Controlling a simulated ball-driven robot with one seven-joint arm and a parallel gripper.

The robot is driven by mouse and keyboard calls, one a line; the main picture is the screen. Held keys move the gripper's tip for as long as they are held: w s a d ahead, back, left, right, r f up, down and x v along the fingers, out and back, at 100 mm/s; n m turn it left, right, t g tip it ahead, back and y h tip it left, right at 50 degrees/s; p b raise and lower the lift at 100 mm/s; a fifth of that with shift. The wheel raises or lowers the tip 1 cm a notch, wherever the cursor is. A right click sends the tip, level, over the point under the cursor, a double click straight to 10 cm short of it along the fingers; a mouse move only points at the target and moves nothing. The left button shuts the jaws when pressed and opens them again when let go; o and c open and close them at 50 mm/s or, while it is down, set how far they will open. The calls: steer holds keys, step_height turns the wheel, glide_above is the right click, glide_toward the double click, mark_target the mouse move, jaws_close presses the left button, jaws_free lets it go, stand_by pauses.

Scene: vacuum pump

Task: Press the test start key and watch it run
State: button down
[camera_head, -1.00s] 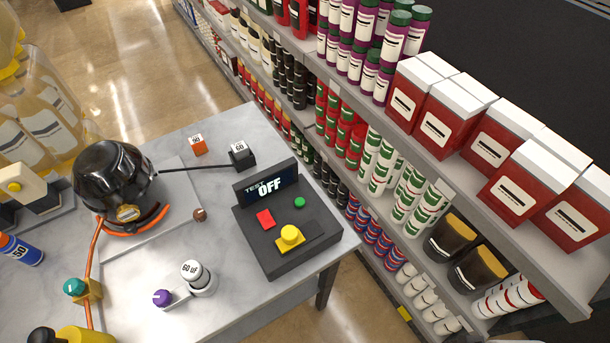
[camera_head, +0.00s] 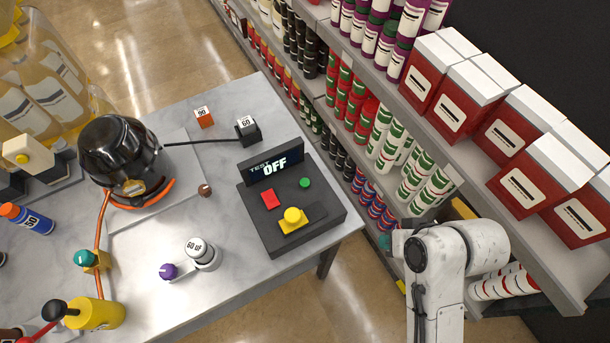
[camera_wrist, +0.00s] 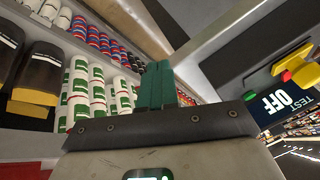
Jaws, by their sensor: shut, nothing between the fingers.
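The dark test box (camera_head: 262,226) sits near the right edge of the table in the head view. Its display (camera_head: 287,160) reads "TEST OFF". On its top are a round green button (camera_head: 305,182), a red rectangular key (camera_head: 270,199) and a yellow knob (camera_head: 294,215) on a yellow base. In the wrist view the display (camera_wrist: 286,98) shows at the right, turned round, with the green button (camera_wrist: 279,68) beside it. My gripper (camera_wrist: 157,84) is shut and empty, its teal fingers together. In the head view it (camera_head: 385,242) is right of the box, apart from it.
The grey table (camera_head: 248,258) also holds a black round pump (camera_head: 118,145), a white "60 uF" cylinder (camera_head: 208,257), a "60" block (camera_head: 248,131) and an orange "90" cube (camera_head: 203,116). Stocked shelves (camera_head: 405,112) stand close on the right, near my arm.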

steer(key=w+a+r+n+y+p, duration=0.1)
steer(key=w+a+r+y, duration=0.1)
steer(key=w+a+r, duration=0.3)
steer(key=w+a+r+n+y+p, duration=0.1)
steer(key=w+a+r+n+y, duration=0.1)
steer(key=w+a+r, duration=0.4)
steer(key=a+r+y, duration=0.1)
steer(key=a+r, duration=0.2)
steer(key=a, duration=0.3)
steer(key=shift+w+a+r+n, duration=0.2)
steer(key=shift+w+a+n, duration=0.1)
steer(key=shift+a, duration=0.1)
steer(key=b, duration=0.8)
glide_above(310, 183)
step_height(310, 183, down, 7)
steer(key=shift+f, duration=0.95)
steer(key=shift+f, duration=0.15)
steer(key=shift+f, duration=0.25)
